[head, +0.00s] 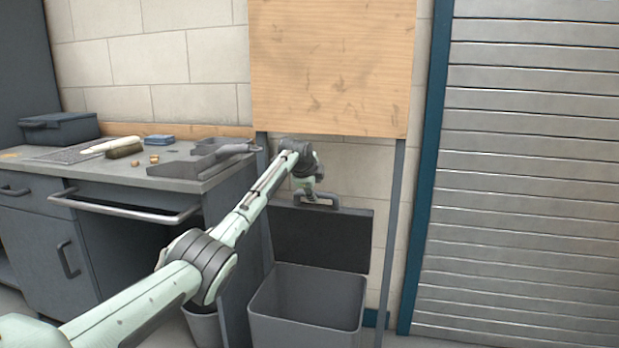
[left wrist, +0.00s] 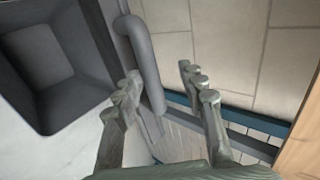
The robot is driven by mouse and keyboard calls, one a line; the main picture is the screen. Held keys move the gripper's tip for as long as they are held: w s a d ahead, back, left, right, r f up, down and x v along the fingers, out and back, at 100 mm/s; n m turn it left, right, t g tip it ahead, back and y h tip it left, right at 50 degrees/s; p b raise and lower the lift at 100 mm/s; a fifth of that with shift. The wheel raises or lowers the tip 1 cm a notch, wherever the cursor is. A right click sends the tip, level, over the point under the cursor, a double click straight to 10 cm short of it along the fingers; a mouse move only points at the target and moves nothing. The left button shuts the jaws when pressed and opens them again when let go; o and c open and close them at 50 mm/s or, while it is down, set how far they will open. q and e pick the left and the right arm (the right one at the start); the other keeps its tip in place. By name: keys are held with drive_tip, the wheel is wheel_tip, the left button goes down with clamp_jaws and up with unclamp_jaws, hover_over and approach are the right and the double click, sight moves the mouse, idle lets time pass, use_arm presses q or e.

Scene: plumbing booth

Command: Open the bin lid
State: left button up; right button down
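The grey bin (head: 305,312) stands on the floor below the wooden board, with its mouth uncovered. Its dark lid (head: 320,240) stands about upright at the back of the bin. A grey handle (head: 322,198) sits on the lid's top edge. My left gripper (head: 307,193) is at this handle, small and partly hidden behind its own wrist. In the left wrist view, the two fingers of the gripper (left wrist: 160,75) are apart. The handle bar (left wrist: 143,55) runs between them, closer to the left finger; I cannot tell if they touch. My right gripper is not in view.
A workbench (head: 115,178) with trays and small tools stands to the left. The wooden board (head: 330,65) on posts rises behind the bin. A small grey bucket (head: 203,325) is left of the bin. A ribbed metal shutter (head: 520,180) fills the right.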

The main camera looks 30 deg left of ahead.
use_arm(q)
drive_tip(key=v, duration=0.8)
drive_tip(key=shift+r, duration=0.2)
